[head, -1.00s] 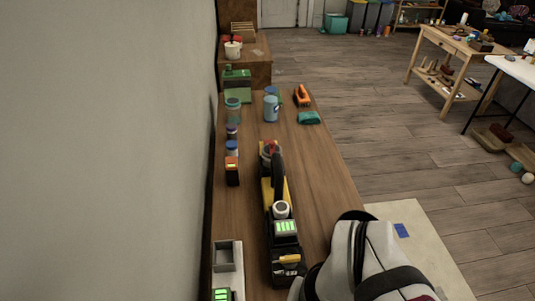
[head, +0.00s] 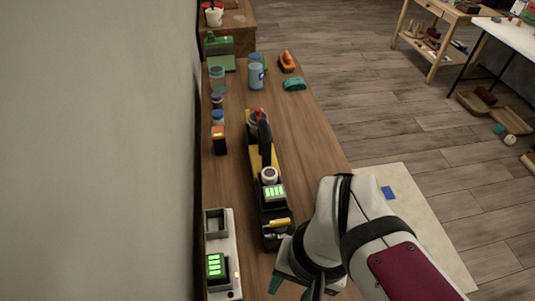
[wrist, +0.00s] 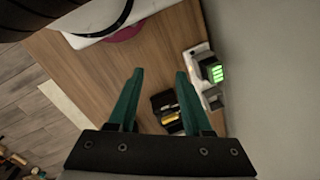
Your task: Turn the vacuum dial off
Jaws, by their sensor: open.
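The vacuum (head: 262,155), a long yellow and black tool, lies along the wooden workbench in the head view. A round pale knob (head: 269,174), seemingly its dial, is on top, just beyond a green-lit battery display (head: 273,192). The dial's setting is too small to read. My gripper (head: 290,287) is low in the head view, right of and nearer than the vacuum's near end. In the wrist view its teal fingers (wrist: 159,74) are apart and empty. The vacuum's black end (wrist: 168,108) shows below and between them; the dial cannot be made out there.
A charger with a green-lit battery (head: 215,266) stands left of the vacuum; it also shows in the wrist view (wrist: 215,72). The wall borders the left; bare bench lies right.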

